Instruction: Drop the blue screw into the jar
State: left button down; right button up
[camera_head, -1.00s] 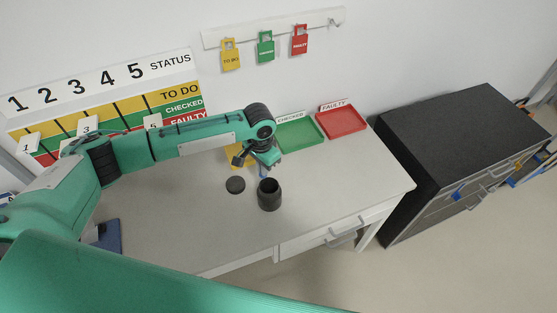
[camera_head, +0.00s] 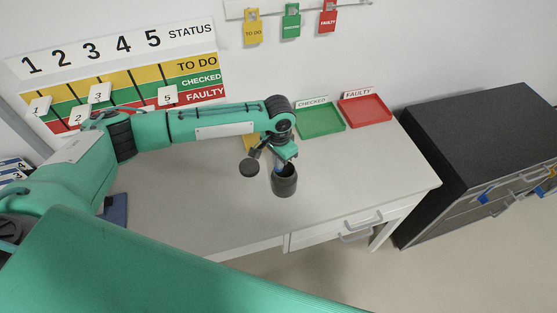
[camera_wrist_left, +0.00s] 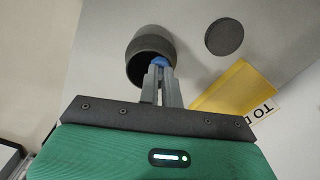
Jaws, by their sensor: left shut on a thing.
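The dark grey jar (camera_head: 285,187) stands open on the light grey table; it also shows in the left wrist view (camera_wrist_left: 152,42). My left gripper (camera_head: 279,165) is at the jar's mouth, pointing down. In the left wrist view its fingers (camera_wrist_left: 160,76) are shut on the blue screw (camera_wrist_left: 160,61), which shows as a small blue piece between the tips, in front of the jar's opening. How deep the screw sits relative to the rim cannot be told. My right gripper is not in view.
A round dark lid (camera_head: 249,168) lies on the table left of the jar. A yellow tray (camera_wrist_left: 232,90), a green tray (camera_head: 322,121) and a red tray (camera_head: 366,111) stand at the back. A black cabinet (camera_head: 480,130) is at the right. The table right of the jar is clear.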

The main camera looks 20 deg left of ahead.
pick_arm(q)
jog(key=c, duration=1.5)
grip_release()
jog(key=shift+r, duration=0.1)
notch_tip(320, 180, up, 14)
jog(key=b, duration=0.3)
jog(key=shift+f, duration=0.2)
